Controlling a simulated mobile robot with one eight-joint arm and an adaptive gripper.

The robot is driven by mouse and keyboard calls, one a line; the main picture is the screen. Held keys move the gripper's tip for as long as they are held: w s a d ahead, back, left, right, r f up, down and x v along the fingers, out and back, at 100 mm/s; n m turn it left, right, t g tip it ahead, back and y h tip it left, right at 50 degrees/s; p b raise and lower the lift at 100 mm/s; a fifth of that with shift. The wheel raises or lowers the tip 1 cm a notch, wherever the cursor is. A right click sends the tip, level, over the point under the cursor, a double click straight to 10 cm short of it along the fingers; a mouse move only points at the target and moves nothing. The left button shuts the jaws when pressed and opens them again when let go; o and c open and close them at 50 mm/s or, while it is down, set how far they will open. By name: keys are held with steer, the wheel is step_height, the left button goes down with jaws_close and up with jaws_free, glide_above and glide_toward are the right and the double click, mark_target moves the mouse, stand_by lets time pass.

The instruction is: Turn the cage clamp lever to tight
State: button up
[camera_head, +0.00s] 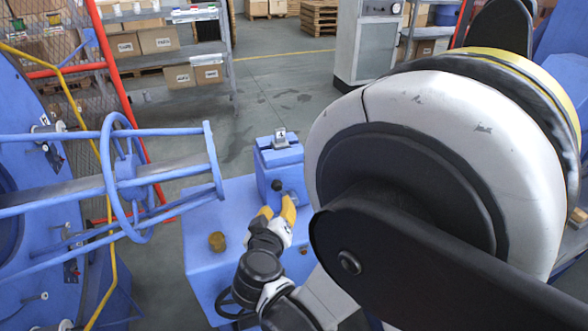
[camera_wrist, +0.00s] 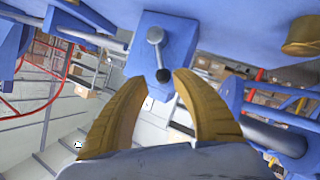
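A lever (camera_wrist: 157,55) with a grey round hub and a black ball knob is on the face of a blue block (camera_head: 278,158). In the wrist view its arm points down the picture, and the knob sits at the gap between my fingertips. In the head view the lever (camera_head: 277,186) shows small, just beyond my gripper. My gripper (camera_head: 278,211) has yellow fingers; in the wrist view the fingers (camera_wrist: 164,76) are apart with nothing clamped. I cannot tell whether a fingertip touches the knob. No tight mark is readable.
The block stands on a blue base (camera_head: 208,285) with a brass knob (camera_head: 217,241). A large white-and-black reel (camera_head: 430,150) with a dark arm is close on the right. A blue tubular cage frame (camera_head: 140,175) is on the left. Open floor lies behind.

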mark_target(282, 190)
steer(key=b+x, duration=0.3)
steer(key=x, duration=0.7)
steer(key=shift+w+f, duration=0.15)
steer(key=shift+w, duration=0.25)
jaws_close()
